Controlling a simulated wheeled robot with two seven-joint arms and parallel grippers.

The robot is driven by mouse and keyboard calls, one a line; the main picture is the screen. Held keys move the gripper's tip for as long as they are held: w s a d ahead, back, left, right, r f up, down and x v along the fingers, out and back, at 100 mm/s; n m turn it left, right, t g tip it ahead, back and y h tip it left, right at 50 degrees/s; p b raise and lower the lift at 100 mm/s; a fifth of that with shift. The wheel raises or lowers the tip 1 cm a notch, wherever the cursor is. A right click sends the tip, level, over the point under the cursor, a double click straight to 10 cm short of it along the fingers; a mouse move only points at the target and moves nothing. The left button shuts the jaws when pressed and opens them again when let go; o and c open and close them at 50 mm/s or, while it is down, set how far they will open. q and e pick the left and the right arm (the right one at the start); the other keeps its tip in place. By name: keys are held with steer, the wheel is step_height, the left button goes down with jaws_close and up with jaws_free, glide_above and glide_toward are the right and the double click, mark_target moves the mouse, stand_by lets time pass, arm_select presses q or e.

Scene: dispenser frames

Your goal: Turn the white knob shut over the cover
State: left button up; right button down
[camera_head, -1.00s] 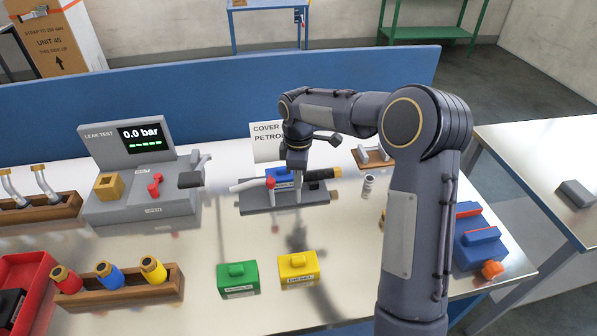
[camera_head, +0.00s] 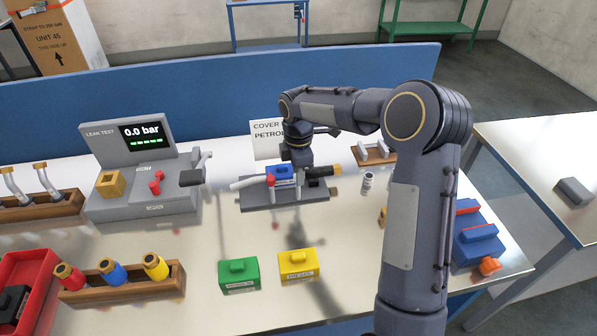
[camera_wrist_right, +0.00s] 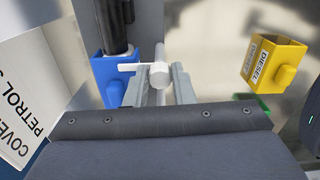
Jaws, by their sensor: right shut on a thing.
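The white knob (camera_wrist_right: 158,75) shows in the wrist view between the fingers of my right gripper (camera_wrist_right: 159,84), with a thin white arm reaching left towards the blue cover (camera_wrist_right: 105,80). In the head view my right gripper (camera_head: 297,180) points down over the grey fixture (camera_head: 262,204) and hides most of the knob there. The gripper is shut on the knob. The blue cover (camera_head: 279,172) sits on the fixture, partly behind the gripper. My left gripper is not in view.
A sign reading COVER PETROL (camera_head: 265,128) stands behind the fixture. Green (camera_head: 238,275) and yellow (camera_head: 297,265) blocks lie in front. A leak tester (camera_head: 120,150) reading 0.0 bar stands left. Clear table lies between the fixture and the blocks.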

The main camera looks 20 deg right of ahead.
steer(key=shift+r, duration=0.1)
steer(key=c, duration=1.2)
jaws_free()
steer(key=shift+c, duration=0.2)
step_height(320, 180, up, 7)
steer(key=shift+r+b, duration=0.2)
steer(key=shift+b, duration=0.2)
steer(key=shift+r, duration=0.15)
